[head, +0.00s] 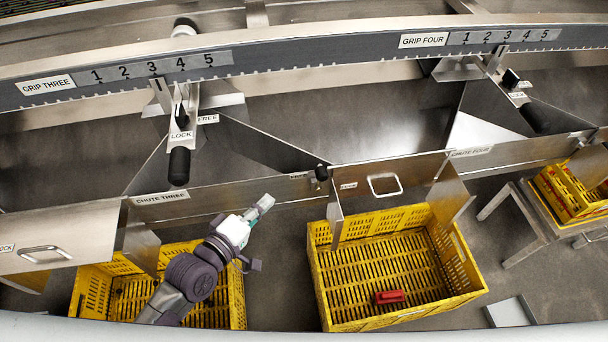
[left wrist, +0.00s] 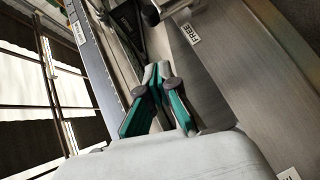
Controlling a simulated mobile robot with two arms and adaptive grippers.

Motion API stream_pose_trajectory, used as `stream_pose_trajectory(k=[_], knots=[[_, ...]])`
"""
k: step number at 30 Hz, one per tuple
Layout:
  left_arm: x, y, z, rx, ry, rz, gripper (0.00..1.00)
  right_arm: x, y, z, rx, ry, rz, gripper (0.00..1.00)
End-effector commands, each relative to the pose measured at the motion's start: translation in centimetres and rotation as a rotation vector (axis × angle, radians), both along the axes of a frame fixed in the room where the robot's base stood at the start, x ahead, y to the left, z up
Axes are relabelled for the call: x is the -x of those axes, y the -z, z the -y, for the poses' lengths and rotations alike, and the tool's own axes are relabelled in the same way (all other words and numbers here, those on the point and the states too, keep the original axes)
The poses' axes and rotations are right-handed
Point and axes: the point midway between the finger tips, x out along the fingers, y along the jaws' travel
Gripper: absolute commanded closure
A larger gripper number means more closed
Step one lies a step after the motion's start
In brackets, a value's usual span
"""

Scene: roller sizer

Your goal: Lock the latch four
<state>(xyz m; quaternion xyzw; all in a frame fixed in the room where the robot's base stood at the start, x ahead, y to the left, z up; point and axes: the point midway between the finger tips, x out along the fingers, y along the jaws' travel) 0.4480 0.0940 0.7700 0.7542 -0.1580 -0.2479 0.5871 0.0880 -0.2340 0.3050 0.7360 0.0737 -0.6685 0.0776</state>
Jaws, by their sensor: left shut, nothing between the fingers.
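Latch four (head: 511,78) is a small black piece on the metal slide under the GRIP FOUR scale, at the upper right of the head view. Its LOCK plate (head: 517,95) sits just below it; I cannot tell clearly which way it is turned. A lever with a black handle (head: 535,118) reaches down from the slide. My left gripper (head: 265,203) is far to the left of it, in front of the chute three wall. In the left wrist view its green-and-black fingers (left wrist: 156,72) are shut and empty. A FREE plate (left wrist: 193,33) shows beyond them. My right gripper is out of view.
Grip three's slide has a black latch (head: 181,115) and a black-handled lever (head: 179,167). A gate with a handle (head: 384,184) stands above a yellow crate (head: 322,285) holding a red object (head: 391,296). A metal stand (head: 520,225) is at the right. Bare floor shows between crates.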

Motion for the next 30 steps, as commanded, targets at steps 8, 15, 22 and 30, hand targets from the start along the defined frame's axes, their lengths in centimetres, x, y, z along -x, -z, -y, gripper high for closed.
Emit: stream_pose_trajectory(k=[8,15,22,30], knots=[[0.0,-0.3,0.1,0.010,0.002,0.001,1.00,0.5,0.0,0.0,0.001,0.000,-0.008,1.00],[-0.9,-0.2,0.7,0.010,0.001,0.002,1.00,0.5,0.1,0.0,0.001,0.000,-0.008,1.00],[-4.5,0.6,3.0,0.011,0.001,0.004,1.00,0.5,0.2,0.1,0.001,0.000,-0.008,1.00],[-8.5,1.7,6.3,0.012,0.003,0.000,1.00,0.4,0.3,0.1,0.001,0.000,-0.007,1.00]])
